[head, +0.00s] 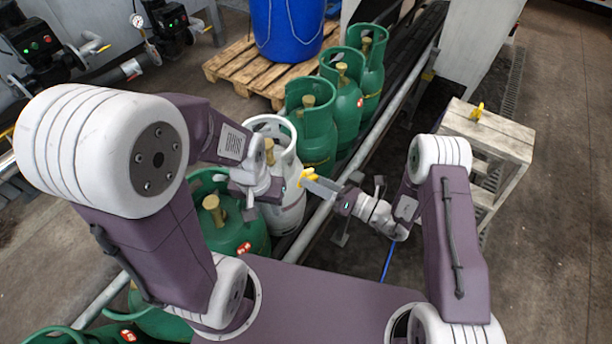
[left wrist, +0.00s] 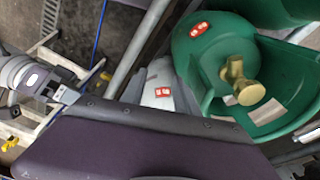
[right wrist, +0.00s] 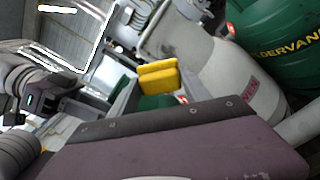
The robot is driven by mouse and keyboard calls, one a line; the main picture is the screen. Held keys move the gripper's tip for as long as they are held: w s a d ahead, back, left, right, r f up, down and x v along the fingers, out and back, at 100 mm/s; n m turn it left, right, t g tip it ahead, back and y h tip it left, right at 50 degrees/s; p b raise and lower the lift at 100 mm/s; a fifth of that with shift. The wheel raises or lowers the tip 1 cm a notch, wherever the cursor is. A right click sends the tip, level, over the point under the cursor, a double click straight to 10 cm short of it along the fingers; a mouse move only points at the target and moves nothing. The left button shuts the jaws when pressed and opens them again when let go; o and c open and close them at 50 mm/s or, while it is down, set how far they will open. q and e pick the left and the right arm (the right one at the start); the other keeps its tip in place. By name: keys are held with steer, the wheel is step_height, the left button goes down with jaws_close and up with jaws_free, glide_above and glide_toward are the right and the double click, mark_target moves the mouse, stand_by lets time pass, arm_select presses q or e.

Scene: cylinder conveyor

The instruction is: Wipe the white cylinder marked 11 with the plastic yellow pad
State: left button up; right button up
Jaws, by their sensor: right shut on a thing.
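The white cylinder (head: 291,208) stands in the row of green cylinders. It also shows in the left wrist view (left wrist: 160,76), where its red label is too small to read surely, and in the right wrist view (right wrist: 240,78). My right gripper (head: 322,187) is shut on the yellow pad (head: 307,177), right of the white cylinder's upper side. The pad shows in the left wrist view (left wrist: 105,76), apart from the cylinder, and in the right wrist view (right wrist: 158,77). My left gripper (head: 258,192) is over the white cylinder's left side; its fingers are unclear.
A green cylinder (head: 238,238) stands in front of the white one, and several more (head: 312,135) behind. A rail (head: 310,232) runs along their right side. A wooden stand (head: 500,138) with a small yellow thing (head: 477,110) is at right. A blue barrel (head: 288,28) stands on a pallet.

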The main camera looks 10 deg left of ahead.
steer(key=shift+d, duration=0.25)
steer(key=v, duration=0.2)
steer(key=shift+s+d, duration=0.2)
steer(key=shift+d, duration=0.15)
stand_by(0.4)
steer(key=x, duration=0.7)
steer(key=shift+x, duration=1)
stand_by(0.5)
